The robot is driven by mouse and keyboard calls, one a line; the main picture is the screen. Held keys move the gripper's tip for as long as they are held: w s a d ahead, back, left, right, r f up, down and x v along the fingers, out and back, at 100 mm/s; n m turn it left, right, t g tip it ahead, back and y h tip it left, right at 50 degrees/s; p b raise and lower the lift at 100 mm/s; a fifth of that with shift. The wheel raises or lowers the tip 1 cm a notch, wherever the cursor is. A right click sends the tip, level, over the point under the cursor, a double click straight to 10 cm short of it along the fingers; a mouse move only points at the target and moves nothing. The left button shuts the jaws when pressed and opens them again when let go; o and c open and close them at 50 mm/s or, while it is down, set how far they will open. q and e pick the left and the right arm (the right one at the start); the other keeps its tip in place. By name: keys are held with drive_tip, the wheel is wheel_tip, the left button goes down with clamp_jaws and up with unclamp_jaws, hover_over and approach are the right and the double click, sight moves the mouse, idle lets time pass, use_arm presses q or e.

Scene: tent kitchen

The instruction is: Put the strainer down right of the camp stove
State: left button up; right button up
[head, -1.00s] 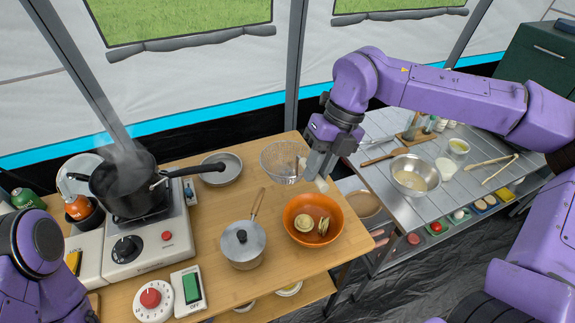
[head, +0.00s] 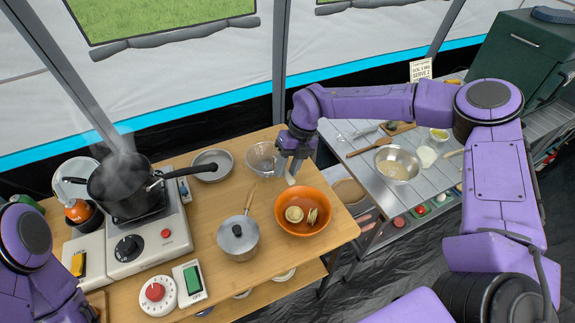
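The strainer (head: 262,157), a pale see-through bowl shape, is at the far edge of the wooden table, right of the camp stove (head: 139,243) and the small grey pan. My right gripper (head: 290,178) is at its right side and appears shut on it; the grip and handle are largely hidden by the gripper. Whether the strainer touches the tabletop is hard to tell. The camp stove is white and carries a steaming black pot (head: 125,190). My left arm shows at the lower left; its gripper is out of view.
An orange bowl (head: 303,228) with food pieces is just in front of the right gripper. A timer (head: 157,293) sits in front of the stove. Bare wood (head: 215,200) lies between stove and saucepan.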

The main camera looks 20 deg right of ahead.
drive_tip(key=b+v, duration=0.2)
drive_tip(key=v, duration=1)
drive_tip(key=shift+b, duration=0.35)
drive_tip(key=shift+d, duration=0.1)
